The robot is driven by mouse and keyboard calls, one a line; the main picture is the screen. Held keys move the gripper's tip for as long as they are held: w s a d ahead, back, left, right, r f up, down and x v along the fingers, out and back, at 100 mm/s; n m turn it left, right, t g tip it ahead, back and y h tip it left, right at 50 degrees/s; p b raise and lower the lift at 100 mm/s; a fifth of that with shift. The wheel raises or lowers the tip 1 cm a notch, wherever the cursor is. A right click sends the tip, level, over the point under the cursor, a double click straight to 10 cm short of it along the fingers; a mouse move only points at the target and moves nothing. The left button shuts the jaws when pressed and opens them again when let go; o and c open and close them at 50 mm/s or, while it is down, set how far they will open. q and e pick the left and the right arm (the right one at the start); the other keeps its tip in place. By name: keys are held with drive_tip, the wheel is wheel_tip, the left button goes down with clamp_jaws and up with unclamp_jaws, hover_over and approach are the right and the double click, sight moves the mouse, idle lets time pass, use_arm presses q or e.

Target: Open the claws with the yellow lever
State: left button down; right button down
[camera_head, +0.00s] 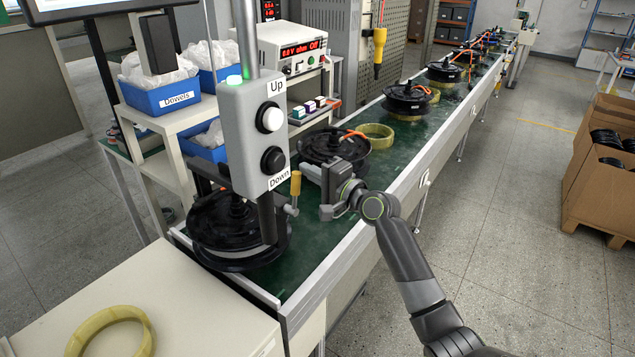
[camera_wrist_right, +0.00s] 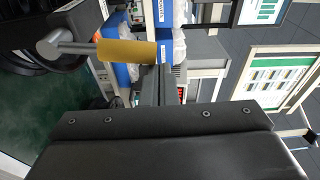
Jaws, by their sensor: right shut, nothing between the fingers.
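The yellow lever (camera_head: 295,185) stands upright on a grey arm beside the post of the claw station, at the belt's near end. In the right wrist view the yellow lever (camera_wrist_right: 128,52) lies across the picture, beyond the fingers. My right gripper (camera_head: 312,173) is just right of the lever, shut and empty; a gap to the lever seems to remain. In the wrist view its fingers (camera_wrist_right: 152,85) appear end-on near the lever's free end. A black hub motor (camera_head: 225,225) sits under the station. My left gripper is out of view.
The Up/Down button box (camera_head: 253,135) hangs just left of the lever. More hub motors (camera_head: 408,98) stand along the green conveyor. A yellow ring (camera_head: 112,326) lies on the near table. Blue bins (camera_head: 165,97) stand at left. Open floor lies right of the conveyor.

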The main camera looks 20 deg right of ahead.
drive_tip(key=s+a+n+y+b, duration=0.1)
drive_tip(key=s+a+n+b, duration=0.3)
drive_tip(key=n, duration=0.6)
drive_tip(key=shift+s+a+f+t+b, duration=0.35)
drive_tip(key=shift+a+b, duration=1)
drive_tip(key=shift+b, duration=0.55)
